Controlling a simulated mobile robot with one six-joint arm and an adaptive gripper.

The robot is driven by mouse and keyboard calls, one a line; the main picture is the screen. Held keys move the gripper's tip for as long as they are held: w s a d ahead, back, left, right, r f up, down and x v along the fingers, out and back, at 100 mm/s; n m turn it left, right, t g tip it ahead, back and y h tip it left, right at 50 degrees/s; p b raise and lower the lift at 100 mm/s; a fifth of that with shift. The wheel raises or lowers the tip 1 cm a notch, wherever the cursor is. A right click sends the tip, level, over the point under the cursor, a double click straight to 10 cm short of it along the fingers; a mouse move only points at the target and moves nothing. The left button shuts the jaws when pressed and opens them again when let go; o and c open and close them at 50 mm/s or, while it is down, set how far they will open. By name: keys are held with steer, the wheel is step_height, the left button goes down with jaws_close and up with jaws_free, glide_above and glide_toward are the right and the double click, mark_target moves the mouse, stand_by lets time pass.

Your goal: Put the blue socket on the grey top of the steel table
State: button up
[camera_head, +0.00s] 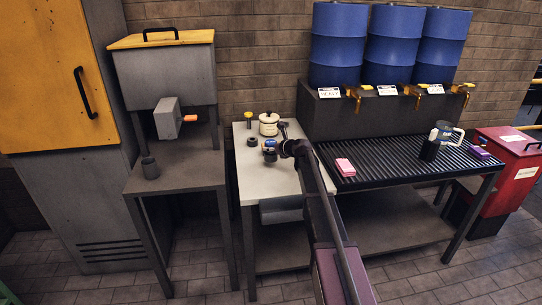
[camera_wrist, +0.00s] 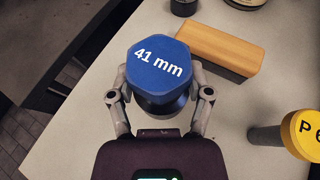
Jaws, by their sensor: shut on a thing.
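The blue socket (camera_wrist: 158,68) has a hexagonal blue face marked "41 mm" and a dark lower body. My gripper (camera_wrist: 160,100) is shut on it, one finger on each side. In the head view the blue socket (camera_head: 270,142) shows at the tip of my gripper (camera_head: 284,149), over the table's light grey top (camera_head: 262,186). The top also fills much of the wrist view (camera_wrist: 85,135). I cannot tell whether the socket touches the top or hangs just above it.
A brown block (camera_wrist: 220,50) lies just beyond the socket. A cream pot (camera_head: 268,124) and a dark cylinder (camera_head: 252,141) stand on the tabletop. The tabletop's front part is clear.

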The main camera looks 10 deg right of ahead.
mark_target(274, 154)
steer(key=shift+f, duration=0.1)
steer(key=shift+f+b, duration=1.7)
steer(key=shift+b, duration=0.1)
steer(key=shift+f, duration=0.1)
steer(key=o, duration=1.3)
steer(key=shift+o, duration=0.2)
steer(key=shift+r, duration=0.25)
steer(key=p+v, duration=0.4)
steer(key=v, duration=0.8)
steer(key=shift+p, duration=0.3)
